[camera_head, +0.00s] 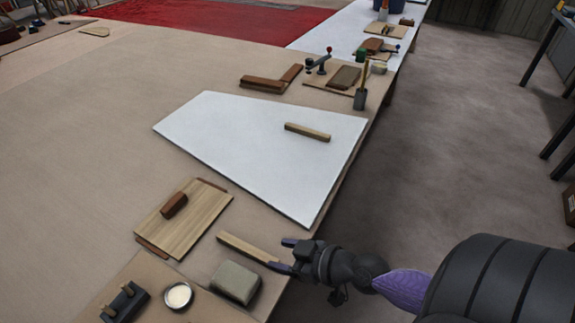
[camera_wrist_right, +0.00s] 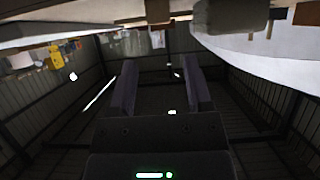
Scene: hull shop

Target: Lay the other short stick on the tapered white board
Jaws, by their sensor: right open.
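The tapered white board (camera_head: 250,145) lies flat on the table in the head view. One short stick (camera_head: 307,132) lies on it, toward its right side. Another short stick (camera_head: 247,247) lies on the bare table in front of the board, beside a grey-green block. My right gripper (camera_head: 284,255) is at the near right end of this stick, with its fingers apart and nothing between them that I can make out. In the right wrist view the two fingers (camera_wrist_right: 154,88) stand apart with an empty gap. My left gripper is not in view.
A grey-green block (camera_head: 235,282) and a round tin (camera_head: 178,296) stand near the stick. A wooden board (camera_head: 184,222) with a brown block lies to the left. Tools and a cup (camera_head: 360,98) stand beyond the white board. The table's right edge is close to my right gripper.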

